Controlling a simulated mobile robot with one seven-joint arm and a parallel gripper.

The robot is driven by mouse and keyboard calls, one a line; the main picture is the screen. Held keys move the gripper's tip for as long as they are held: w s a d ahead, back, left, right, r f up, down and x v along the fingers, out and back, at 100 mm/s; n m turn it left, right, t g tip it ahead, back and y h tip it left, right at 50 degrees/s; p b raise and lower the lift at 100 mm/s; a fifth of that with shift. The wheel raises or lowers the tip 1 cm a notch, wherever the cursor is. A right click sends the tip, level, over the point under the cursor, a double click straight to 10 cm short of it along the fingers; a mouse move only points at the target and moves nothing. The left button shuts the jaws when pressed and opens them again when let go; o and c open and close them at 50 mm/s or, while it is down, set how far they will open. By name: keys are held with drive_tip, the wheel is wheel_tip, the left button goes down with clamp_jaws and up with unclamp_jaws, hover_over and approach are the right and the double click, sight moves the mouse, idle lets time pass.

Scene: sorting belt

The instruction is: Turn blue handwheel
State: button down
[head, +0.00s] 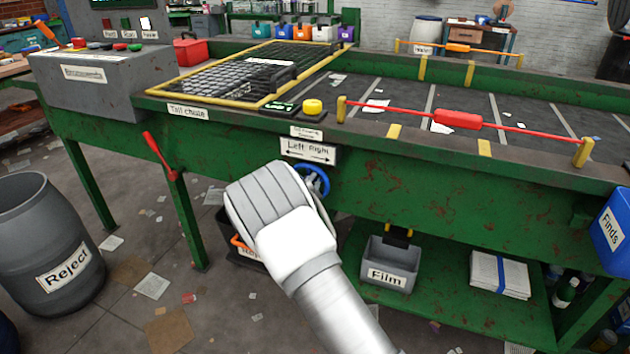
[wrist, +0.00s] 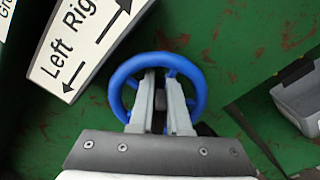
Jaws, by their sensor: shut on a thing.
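The blue handwheel (head: 316,181) is mounted on the green side panel of the belt, just under the "Left Right" sign (head: 308,151). My arm hides its lower left part in the head view. In the wrist view the handwheel (wrist: 199,84) is seen almost face on, with its rim and part of its spokes showing. My gripper (wrist: 160,80) reaches over the wheel, its two grey fingers close together across the wheel's middle. It is shut on the handwheel, though the exact part between the fingers is hard to make out. The sign (wrist: 82,35) also shows at the upper left there.
A red lever (head: 160,155) sticks out left of my arm. A grey "Film" bin (head: 388,270) stands on the lower shelf to the right. A grey "Reject" barrel (head: 45,245) stands on the floor at left. A yellow button (head: 312,107) sits above the sign.

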drive_tip(key=shift+s+a+f, duration=0.15)
drive_tip(key=shift+a+f, duration=0.15)
drive_tip(key=shift+f, duration=0.1)
drive_tip(key=c, duration=0.9)
unclamp_jaws()
drive_tip(key=shift+a, duration=0.1)
drive_tip(key=shift+r, duration=0.15)
drive_tip(key=shift+r, duration=0.1)
drive_tip(key=shift+s, duration=0.3)
drive_tip(key=p+v, duration=0.3)
drive_tip(key=v, duration=1.3)
drive_tip(key=shift+s+a, duration=0.1)
drive_tip(key=shift+s, duration=0.2)
